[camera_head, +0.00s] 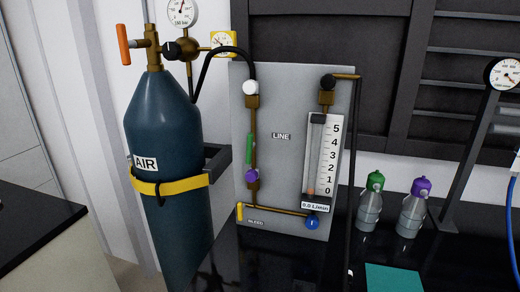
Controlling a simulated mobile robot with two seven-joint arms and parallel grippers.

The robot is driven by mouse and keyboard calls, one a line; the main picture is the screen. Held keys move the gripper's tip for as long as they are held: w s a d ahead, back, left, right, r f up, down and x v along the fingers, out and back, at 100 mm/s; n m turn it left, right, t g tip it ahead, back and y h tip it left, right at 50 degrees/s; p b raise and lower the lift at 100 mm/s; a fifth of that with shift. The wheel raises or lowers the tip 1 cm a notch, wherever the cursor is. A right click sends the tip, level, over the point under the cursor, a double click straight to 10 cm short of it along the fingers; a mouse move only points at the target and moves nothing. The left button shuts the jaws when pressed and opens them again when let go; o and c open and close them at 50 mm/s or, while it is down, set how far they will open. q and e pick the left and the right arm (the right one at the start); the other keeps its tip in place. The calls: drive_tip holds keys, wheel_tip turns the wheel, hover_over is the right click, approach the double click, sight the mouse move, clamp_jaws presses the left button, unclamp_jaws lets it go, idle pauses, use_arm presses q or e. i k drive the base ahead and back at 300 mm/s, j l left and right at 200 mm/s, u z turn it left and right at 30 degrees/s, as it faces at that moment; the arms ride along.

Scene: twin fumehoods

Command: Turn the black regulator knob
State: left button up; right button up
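The black regulator knob (172,51) sits on the left side of the brass regulator (192,48), above the blue AIR cylinder (165,120) at the left. A round white pressure gauge (182,13) stands on top of the regulator, partly cut off by the picture's top edge. An orange valve handle (124,45) is at the cylinder's neck. A second black knob (328,82) is at the top right of the grey LINE panel (282,105). Neither of my grippers is in view.
The panel holds a flow meter (321,160) reading 0.0 L/min. A black hose (204,68) arches from regulator to panel. Two bottles, green-capped (369,210) and purple-capped (412,215), stand on the black bench (270,268) near a teal mat (392,279). Another gauge (505,74) stands right.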

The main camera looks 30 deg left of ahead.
sight(171, 51)
drive_tip(key=i+j+u, duration=0.1)
drive_tip(key=u, duration=1.35)
